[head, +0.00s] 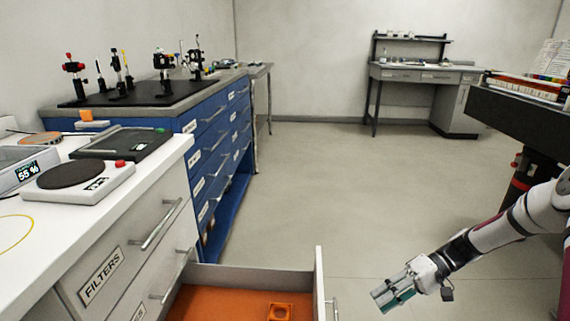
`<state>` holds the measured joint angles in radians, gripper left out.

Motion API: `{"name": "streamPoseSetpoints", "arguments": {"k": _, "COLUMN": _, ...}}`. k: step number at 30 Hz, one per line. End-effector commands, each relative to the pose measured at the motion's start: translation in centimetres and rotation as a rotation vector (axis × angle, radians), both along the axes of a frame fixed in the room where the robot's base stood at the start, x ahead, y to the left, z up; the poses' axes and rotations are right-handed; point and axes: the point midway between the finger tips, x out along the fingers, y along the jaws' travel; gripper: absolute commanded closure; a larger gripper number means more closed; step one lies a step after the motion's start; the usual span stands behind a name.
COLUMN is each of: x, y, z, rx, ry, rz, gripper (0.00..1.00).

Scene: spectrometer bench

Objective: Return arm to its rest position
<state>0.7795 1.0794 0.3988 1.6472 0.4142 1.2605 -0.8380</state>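My gripper (390,297) is in the lower right of the head view, at the end of my white arm. It points left and down and hangs over the floor, to the right of an open drawer (319,285). Its fingers look small and close to edge-on, so I cannot tell whether they are open or shut. I see no object held in it.
The open drawer has an orange bottom with an orange square holder (280,311). A white counter (150,170) carries a hotplate-like device (72,174). A blue cabinet (215,135) stands behind. A dark bench (520,112) is at right. The middle floor is clear.

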Motion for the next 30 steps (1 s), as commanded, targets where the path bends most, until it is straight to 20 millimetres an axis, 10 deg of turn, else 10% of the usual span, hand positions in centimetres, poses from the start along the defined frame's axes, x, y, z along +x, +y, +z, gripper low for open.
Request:
{"name": "streamPoseSetpoints", "arguments": {"k": 15, "x": -6.7, "y": 3.5, "z": 15.9, "rx": -0.478, "ry": 0.048, "rz": 0.168, "gripper": 0.71}}
{"name": "streamPoseSetpoints", "arguments": {"k": 30, "x": -18.0, "y": 6.6, "z": 26.2, "rx": -0.850, "ry": -0.035, "rz": 0.111, "gripper": 0.71}}
